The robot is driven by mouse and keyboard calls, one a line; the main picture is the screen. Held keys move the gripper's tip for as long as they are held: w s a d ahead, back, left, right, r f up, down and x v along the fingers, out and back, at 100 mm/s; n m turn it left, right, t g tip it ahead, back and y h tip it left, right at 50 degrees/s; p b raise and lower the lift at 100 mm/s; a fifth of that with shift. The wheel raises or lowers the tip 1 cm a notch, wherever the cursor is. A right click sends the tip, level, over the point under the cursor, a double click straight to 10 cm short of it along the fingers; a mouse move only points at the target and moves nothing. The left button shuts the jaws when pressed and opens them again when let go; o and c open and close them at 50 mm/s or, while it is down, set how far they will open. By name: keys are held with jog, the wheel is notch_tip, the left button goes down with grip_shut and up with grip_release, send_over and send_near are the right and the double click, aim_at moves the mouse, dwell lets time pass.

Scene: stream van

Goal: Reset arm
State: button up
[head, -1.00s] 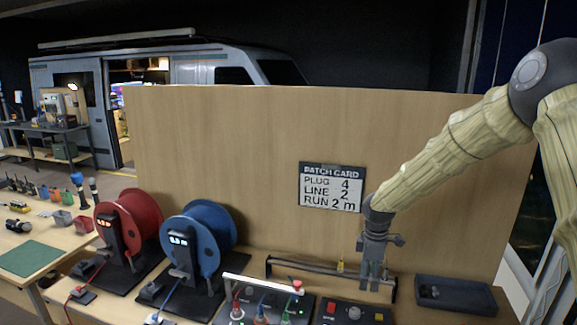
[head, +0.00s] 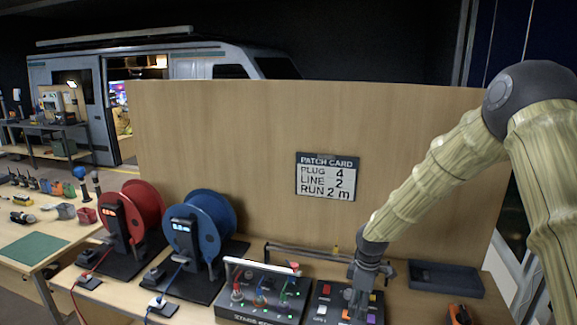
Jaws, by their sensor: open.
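My gripper (head: 357,301) is in the head view, low at the right of centre. It points down over the button box (head: 323,299) with coloured keys. Its jaws are open, and I see nothing held between them. It covers part of the box, and I cannot tell whether the fingertips touch it. My arm comes in from the right, with its elbow high and the forearm slanting down to the left.
A wooden back panel (head: 235,140) stands behind the bench with a patch card (head: 327,177). Left of my gripper are a switch box (head: 262,292), a blue reel (head: 207,222) and a red reel (head: 140,207). A dark tray (head: 445,279) and an orange thing (head: 459,314) lie to the right.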

jog(key=s+a+f+m+y+b, duration=0.1)
jog(key=s+f+m+b, duration=0.2)
jog(key=s+f, duration=0.9)
jog(key=s+a+f+m+b, duration=0.2)
jog(key=s+f+m, duration=0.2)
jog(key=s+f, duration=0.7)
jog(key=s+d+f+m+b, duration=0.1)
jog(key=s+f+m, duration=0.1)
jog(key=s, duration=0.5)
jog(key=s+d+f+m+h+b, duration=0.1)
jog(key=s+d+f+m+b, duration=0.1)
jog(key=s+f, duration=0.3)
jog(key=s+d+f+m+b, duration=0.1)
jog(key=s+d+f+m, duration=0.1)
jog(key=s, duration=0.7)
notch_tip(320, 180, down, 2)
jog(key=shift+s+f+m+h+b, duration=0.1)
jog(key=shift+s+m+h+b, duration=0.25)
jog(key=shift+m, duration=0.15)
jog(key=shift+w, duration=0.1)
